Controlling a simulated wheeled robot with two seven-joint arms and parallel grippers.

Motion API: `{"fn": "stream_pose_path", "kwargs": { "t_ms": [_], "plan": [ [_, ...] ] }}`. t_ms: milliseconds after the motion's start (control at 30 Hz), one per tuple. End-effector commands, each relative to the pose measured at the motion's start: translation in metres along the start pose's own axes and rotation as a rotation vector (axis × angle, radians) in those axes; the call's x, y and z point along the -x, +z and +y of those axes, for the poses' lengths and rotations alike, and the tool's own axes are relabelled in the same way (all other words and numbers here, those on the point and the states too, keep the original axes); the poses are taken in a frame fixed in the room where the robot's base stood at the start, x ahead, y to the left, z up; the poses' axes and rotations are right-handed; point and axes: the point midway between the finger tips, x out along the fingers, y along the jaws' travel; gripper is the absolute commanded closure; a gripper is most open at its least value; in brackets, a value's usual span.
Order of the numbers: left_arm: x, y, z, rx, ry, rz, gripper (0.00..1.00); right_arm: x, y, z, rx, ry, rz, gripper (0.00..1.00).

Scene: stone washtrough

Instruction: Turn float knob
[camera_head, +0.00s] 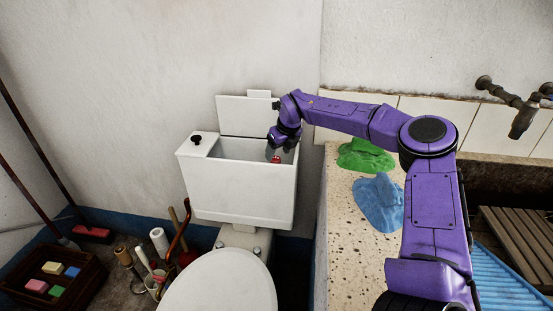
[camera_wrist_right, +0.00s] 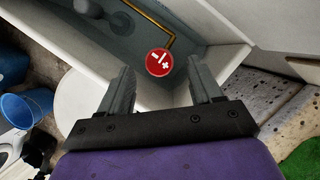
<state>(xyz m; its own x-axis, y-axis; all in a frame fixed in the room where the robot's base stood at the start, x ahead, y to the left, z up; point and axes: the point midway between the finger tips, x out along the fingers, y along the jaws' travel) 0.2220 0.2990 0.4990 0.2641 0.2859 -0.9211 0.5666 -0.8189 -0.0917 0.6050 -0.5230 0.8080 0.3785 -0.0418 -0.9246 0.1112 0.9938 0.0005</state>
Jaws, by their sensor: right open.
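The float knob is a round red disc with white minus and plus marks; it shows in the right wrist view (camera_wrist_right: 159,62) and as a small red spot in the head view (camera_head: 276,159). It sits inside the open white toilet cistern (camera_head: 240,196). My right gripper (camera_wrist_right: 158,88) is open, and the knob appears between and just beyond its fingertips, with nothing held. In the head view the right gripper (camera_head: 280,146) reaches down into the cistern's right end. Whether the fingers touch the knob cannot be told. My left gripper is not in view.
The cistern lid (camera_head: 246,116) stands upright behind the tank. A black button (camera_head: 196,140) is on the tank's left top. Green cloth (camera_head: 366,155) and blue cloth (camera_head: 379,203) lie on the stone counter at right. A crate (camera_head: 50,283) and tools stand at left.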

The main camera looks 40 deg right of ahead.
Motion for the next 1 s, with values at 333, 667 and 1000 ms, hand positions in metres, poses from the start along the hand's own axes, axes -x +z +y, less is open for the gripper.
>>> {"fn": "stream_pose_path", "kwargs": {
  "t_ms": [333, 667, 1000],
  "plan": [
    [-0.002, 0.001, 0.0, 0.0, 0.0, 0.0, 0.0, -0.033, 0.0, 0.0, 0.0, 0.0, -0.001, 0.36],
    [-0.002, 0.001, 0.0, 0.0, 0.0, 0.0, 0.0, -0.032, 0.0, 0.0, 0.0, 0.0, -0.001, 0.91],
    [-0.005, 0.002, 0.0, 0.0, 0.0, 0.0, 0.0, -0.033, 0.0, 0.0, -0.028, -0.012, -0.001, 0.91]
  ]
}}
